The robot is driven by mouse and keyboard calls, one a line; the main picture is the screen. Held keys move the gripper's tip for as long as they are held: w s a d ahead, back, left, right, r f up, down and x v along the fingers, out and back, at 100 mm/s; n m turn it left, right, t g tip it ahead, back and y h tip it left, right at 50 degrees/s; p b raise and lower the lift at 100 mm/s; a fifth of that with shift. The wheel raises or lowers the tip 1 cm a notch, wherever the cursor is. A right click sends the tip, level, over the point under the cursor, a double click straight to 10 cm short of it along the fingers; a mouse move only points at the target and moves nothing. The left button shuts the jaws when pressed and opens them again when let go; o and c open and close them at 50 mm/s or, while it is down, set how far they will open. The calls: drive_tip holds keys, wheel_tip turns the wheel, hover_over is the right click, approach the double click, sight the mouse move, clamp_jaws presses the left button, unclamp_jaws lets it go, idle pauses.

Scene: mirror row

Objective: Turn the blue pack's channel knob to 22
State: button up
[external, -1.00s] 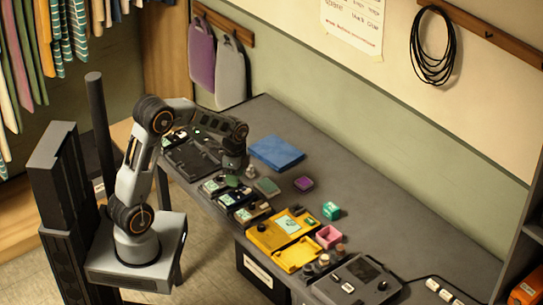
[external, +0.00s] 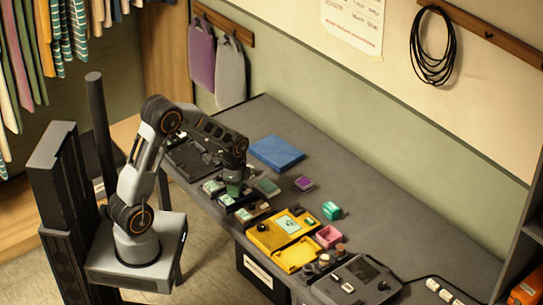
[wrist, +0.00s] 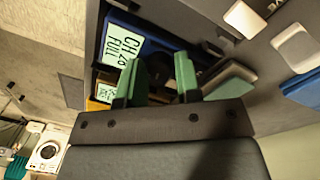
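The blue pack (wrist: 160,36) lies at the top of the wrist view. Its pale green screen (wrist: 122,46) seems to read "CH 20 FULL". A dark round knob (wrist: 184,68) shows just beyond my fingertips, partly hidden by the right finger. My gripper (wrist: 158,74) has two green fingers standing apart, with a gap between them. I cannot tell whether either finger touches the knob. In the external view my gripper (external: 234,184) points down over the row of packs and hides part of the blue pack (external: 227,200).
Other packs stand close by, one at left (external: 212,187) and one at right (external: 252,212). A yellow tester (external: 283,230), a pink box (external: 328,236) and a grey console (external: 356,280) lie further right. A blue cloth (external: 276,153) lies behind, with bare table around it.

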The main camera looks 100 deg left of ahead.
drive_tip(key=c, duration=0.5)
clamp_jaws()
drive_tip(key=shift+n, duration=0.3)
drive_tip(key=n, duration=0.3)
drive_tip(key=shift+n, duration=0.3)
drive_tip(key=shift+n+t+b, duration=0.3)
drive_tip(key=shift+n+b, duration=0.1)
drive_tip(key=shift+n, duration=1.8)
drive_tip(key=o, duration=0.9)
unclamp_jaws()
